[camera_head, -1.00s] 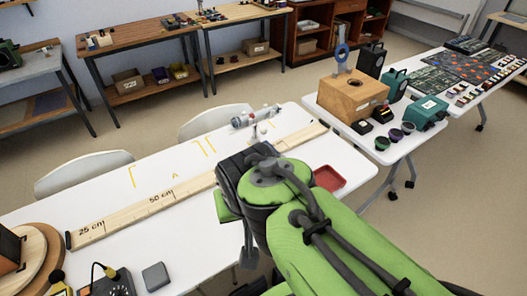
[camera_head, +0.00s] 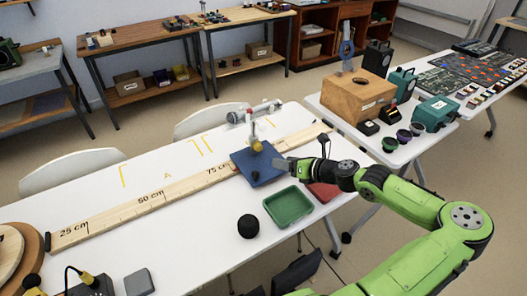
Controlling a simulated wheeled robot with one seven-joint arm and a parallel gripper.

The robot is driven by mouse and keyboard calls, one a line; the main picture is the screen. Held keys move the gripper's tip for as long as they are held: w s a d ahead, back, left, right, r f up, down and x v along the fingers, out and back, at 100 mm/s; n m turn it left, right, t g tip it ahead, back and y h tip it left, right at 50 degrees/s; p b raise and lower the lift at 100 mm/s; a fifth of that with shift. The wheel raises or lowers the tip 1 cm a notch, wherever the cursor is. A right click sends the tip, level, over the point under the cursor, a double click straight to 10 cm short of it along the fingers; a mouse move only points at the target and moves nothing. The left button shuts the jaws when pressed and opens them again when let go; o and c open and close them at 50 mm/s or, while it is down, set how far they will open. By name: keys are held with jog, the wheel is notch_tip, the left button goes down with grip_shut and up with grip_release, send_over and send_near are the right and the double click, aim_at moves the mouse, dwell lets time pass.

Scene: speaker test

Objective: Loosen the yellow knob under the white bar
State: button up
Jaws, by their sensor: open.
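The small yellow knob (camera_head: 257,145) is at the lower end of a short white bar (camera_head: 253,130), at the far right part of the white table. A grey and white cylindrical device (camera_head: 244,115) lies just behind the bar. My gripper (camera_head: 281,162) reaches in from the right, low over the table. Its tips are a little right of and below the knob in the picture, apart from it, near the right edge of a blue square panel (camera_head: 252,173). The jaws are open; the gap between them is hard to make out.
A wooden ruler (camera_head: 150,199) runs along the table and passes behind the blue panel. A green tray (camera_head: 288,207), a red tray (camera_head: 326,191) and a black ball (camera_head: 248,226) are in front. A side table holds a wooden box (camera_head: 355,98).

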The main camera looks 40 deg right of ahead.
jog(key=d+m, duration=0.2)
jog(key=t+h+b, duration=0.1)
jog(key=b, duration=0.4)
send_near(261, 148)
jog(key=x, duration=0.9)
jog(key=shift+w+a, duration=0.1)
jog(key=shift+w, duration=0.05)
jog(key=c, duration=1.1)
jog(key=shift+o, duration=0.2)
jog(key=shift+r, duration=0.1)
